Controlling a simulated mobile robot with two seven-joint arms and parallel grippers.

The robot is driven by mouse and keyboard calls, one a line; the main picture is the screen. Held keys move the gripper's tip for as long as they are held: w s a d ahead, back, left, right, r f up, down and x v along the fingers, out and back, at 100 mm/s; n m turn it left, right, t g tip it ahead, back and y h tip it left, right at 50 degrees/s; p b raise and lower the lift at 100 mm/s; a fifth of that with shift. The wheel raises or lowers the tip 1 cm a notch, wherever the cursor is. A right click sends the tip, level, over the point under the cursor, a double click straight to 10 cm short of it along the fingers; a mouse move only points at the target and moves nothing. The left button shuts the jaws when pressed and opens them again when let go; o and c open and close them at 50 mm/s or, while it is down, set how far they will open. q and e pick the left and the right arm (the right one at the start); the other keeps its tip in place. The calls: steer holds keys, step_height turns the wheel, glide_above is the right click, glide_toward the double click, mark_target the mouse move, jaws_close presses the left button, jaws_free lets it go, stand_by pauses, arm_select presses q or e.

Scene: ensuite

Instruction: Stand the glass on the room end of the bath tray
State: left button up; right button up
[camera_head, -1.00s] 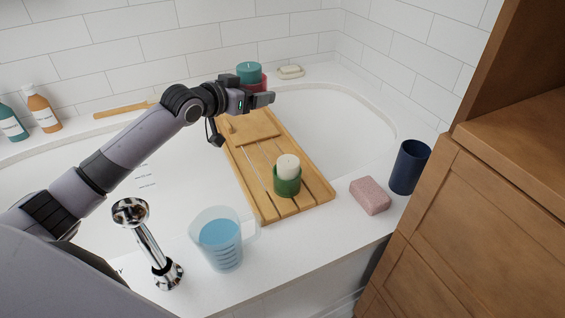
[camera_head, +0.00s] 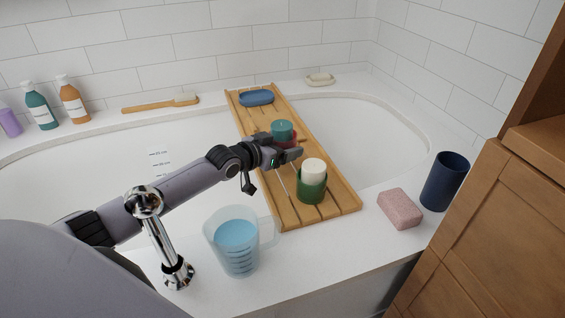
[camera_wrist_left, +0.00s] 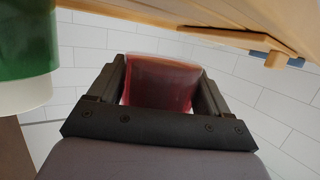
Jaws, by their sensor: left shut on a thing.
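The wooden bath tray (camera_head: 335,190) lies across the bath. The held glass is over the tray's middle, behind a green glass with a white candle (camera_head: 312,184) near the tray's front end. My right gripper is not in view.
A blue dish (camera_head: 257,97) is at the tray's far end. A measuring jug of blue liquid (camera_head: 237,240) and the chrome tap (camera_head: 160,240) stand left of the tray's front end. A pink sponge (camera_head: 400,208) and navy cup (camera_head: 444,181) are to the right, by a wooden cabinet (camera_head: 470,230).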

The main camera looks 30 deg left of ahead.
mark_target(282, 166)
arm_select(q)
step_height(282, 166, down, 4)
steer(key=shift+r+b, duration=0.2)
steer(key=shift+b, duration=0.5)
steer(key=shift+f, duration=0.3)
steer(key=shift+r, duration=0.1)
steer(key=o, duration=1.1)
steer(key=shift+f, duration=0.2)
steer(key=shift+c, duration=0.2)
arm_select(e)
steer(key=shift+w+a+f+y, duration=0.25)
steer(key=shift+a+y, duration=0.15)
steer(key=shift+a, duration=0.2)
arm_select(q)
steer(key=shift+r, duration=0.1)
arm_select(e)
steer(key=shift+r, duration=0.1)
